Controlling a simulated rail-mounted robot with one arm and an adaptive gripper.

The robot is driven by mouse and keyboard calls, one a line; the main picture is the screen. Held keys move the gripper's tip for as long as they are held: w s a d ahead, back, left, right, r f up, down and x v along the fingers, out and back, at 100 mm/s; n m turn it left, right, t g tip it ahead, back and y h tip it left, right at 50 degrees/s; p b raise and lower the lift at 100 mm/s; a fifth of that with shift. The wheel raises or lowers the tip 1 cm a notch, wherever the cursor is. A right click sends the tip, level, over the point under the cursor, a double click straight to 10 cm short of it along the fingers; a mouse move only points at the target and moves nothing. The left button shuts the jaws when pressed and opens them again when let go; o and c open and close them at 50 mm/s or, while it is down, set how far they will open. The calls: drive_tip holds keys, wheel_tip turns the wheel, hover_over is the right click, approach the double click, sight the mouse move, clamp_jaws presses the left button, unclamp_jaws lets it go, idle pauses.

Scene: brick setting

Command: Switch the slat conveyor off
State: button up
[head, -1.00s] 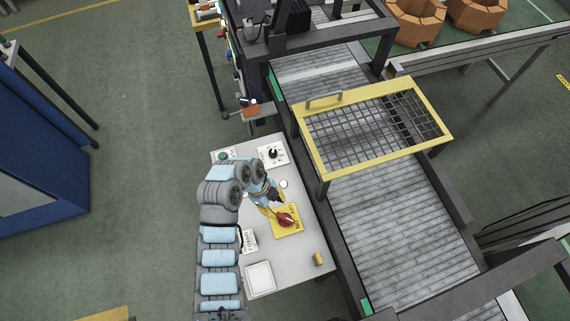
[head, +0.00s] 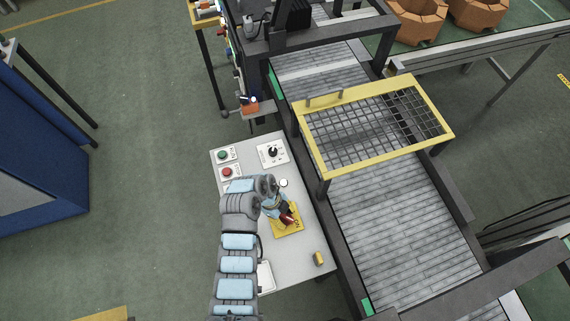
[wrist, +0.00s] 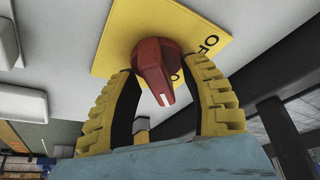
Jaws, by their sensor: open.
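A red rotary switch knob (wrist: 156,66) with a white mark stands on a yellow plate (wrist: 112,40); part of the plate's lettering shows. In the head view the yellow plate (head: 290,228) lies on the grey control panel (head: 300,263), with the red knob (head: 291,216) partly hidden by my gripper. My gripper (wrist: 168,75) is open, with one yellow ridged finger on each side of the knob. I cannot tell whether either finger touches it. The slat conveyor (head: 400,225) runs beside the panel.
A yellow-framed mesh guard (head: 318,160) spans the conveyor. A blue cabinet (head: 45,160) stands at left beyond open floor.

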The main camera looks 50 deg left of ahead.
clamp_jaws()
drive_tip(key=shift+n, duration=0.4)
drive_tip(key=n+t, duration=0.1)
drive_tip(key=n, duration=0.1)
drive_tip(key=shift+s+d+f+n+y+b, duration=0.1)
drive_tip(key=shift+n+y+b, duration=0.2)
drive_tip(key=shift+y, duration=0.1)
drive_tip(key=n, duration=0.2)
drive_tip(key=n+t+y, duration=0.1)
drive_tip(key=n, duration=0.2)
drive_tip(key=shift+n+y+p, duration=0.3)
drive_tip(key=n+y, duration=0.1)
drive_tip(key=n, duration=0.1)
drive_tip(key=n+y+p, duration=0.1)
drive_tip(key=n, duration=0.2)
drive_tip(key=shift+t+p, duration=0.3)
drive_tip(key=shift+n+y+p, duration=0.4)
drive_tip(key=shift+n+y, duration=0.3)
drive_tip(key=shift+n, duration=1.3)
